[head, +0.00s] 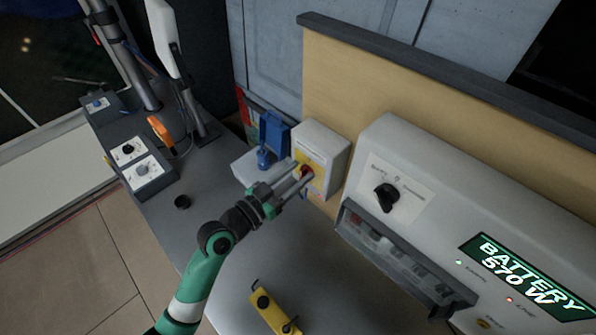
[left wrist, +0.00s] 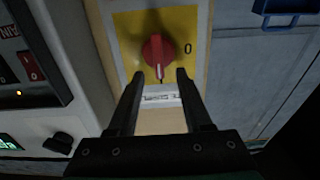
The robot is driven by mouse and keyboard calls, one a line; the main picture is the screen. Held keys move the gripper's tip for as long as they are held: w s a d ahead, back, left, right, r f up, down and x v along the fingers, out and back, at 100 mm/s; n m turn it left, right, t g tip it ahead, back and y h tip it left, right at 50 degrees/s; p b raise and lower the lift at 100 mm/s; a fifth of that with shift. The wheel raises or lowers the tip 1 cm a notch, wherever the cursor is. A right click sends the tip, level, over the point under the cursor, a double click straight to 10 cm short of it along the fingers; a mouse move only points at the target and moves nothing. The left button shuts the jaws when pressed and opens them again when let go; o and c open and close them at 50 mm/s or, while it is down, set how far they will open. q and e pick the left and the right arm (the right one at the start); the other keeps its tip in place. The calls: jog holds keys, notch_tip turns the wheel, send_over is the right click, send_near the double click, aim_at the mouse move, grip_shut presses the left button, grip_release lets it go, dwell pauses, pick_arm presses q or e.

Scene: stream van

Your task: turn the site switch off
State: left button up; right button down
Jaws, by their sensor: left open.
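The site switch is a red rotary knob (head: 306,171) on a yellow plate on a pale box (head: 322,146), which stands against the tan panel. In the left wrist view the knob (left wrist: 157,50) has its white pointer mark toward the bottom of the picture, at the label side. The "0" on the yellow plate (left wrist: 187,22) is to the knob's right. My left gripper (head: 300,178) is open, its fingers pointing at the switch. In the left wrist view its fingertips (left wrist: 160,76) lie apart, just below the knob, one to either side. Contact cannot be told. My right gripper is not in view.
A large pale unit with a black knob (head: 386,197) and a "BATTERY 570 W" display (head: 527,275) stands at the right. A blue fitting (head: 272,135) is left of the switch box.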

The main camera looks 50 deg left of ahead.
pick_arm(q)
jog(key=shift+w, duration=0.35)
jog(key=shift+c, duration=0.2)
jog(key=c, duration=0.7)
grip_shut()
jog(key=shift+f, duration=0.1)
